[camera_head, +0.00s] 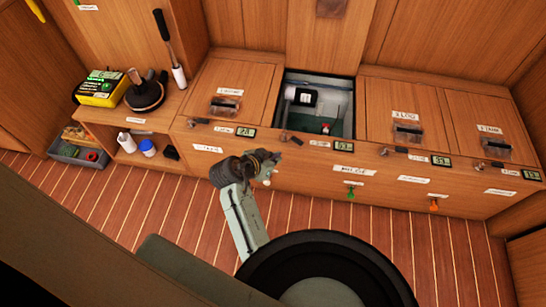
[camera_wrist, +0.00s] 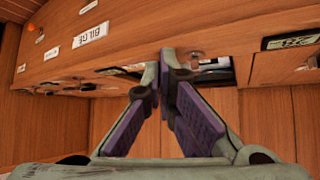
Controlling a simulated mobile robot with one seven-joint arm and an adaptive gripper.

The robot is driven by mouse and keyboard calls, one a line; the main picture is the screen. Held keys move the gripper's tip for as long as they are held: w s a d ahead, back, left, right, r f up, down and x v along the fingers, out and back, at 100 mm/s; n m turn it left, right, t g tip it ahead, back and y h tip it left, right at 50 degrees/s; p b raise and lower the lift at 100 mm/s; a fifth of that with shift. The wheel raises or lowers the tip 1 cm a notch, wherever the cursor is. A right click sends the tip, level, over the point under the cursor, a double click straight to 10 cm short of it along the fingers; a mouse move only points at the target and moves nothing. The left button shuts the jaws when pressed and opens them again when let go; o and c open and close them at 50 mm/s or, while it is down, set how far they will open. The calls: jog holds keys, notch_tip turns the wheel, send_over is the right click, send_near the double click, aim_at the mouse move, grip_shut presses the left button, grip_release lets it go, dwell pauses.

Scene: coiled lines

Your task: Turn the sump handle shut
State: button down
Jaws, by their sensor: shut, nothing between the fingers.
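The cabinet front has small dark lever handles along its top edge. One lever (camera_head: 290,139) is just below the open compartment (camera_head: 350,112), and others are at the left (camera_head: 197,122) and right (camera_head: 390,151). The labels are too small for me to tell which handle is the sump one. My gripper (camera_head: 272,168) is in front of the cabinet, below and left of the lever under the open compartment. In the wrist view my gripper (camera_wrist: 165,58) has its purple-padded fingers together at the tips, with nothing between them. They hide part of the cabinet front behind.
A BILGE label (camera_wrist: 90,35) is on the cabinet front, with a green knob (camera_head: 350,190) and an orange knob (camera_head: 433,204) below in the head view. A display (camera_wrist: 291,39) is at the right. A shelf with a yellow box (camera_head: 100,87) stands left.

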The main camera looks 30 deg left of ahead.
aim_at(300, 145)
jog(key=shift+w+d+f+p, duration=0.25)
jog(key=shift+w+f, duration=0.4)
jog(key=shift+w, duration=0.7)
jog(key=shift+w+d+f+p, duration=0.15)
jog(key=shift+w+d+f, duration=0.35)
jog(key=shift+w, duration=0.8)
jog(key=shift+w+d+f+p, duration=0.2)
jog(key=shift+w+f, duration=0.55)
jog(key=shift+w, duration=0.6)
jog(key=shift+w+d+n+y+p, duration=0.4)
jog(key=shift+d+n+y+p, duration=0.15)
jog(key=shift+n+y+p, duration=0.3)
jog(key=shift+w+d+n, duration=0.1)
jog(key=shift+n, duration=0.15)
jog(key=shift+w+d+r+n+y+p, duration=0.1)
jog(key=shift+w+d+n+y+p, duration=0.2)
jog(key=shift+n+y+p, duration=0.25)
jog(key=shift+w+d+n+y+p, duration=0.2)
jog(key=shift+w+n+y+p, duration=0.1)
jog(key=shift+n+y+p, duration=0.2)
jog(key=shift+w+n, duration=0.2)
jog(key=shift+n, duration=0.05)
jog(key=shift+w+d, duration=0.1)
jog(key=shift+w, duration=0.25)
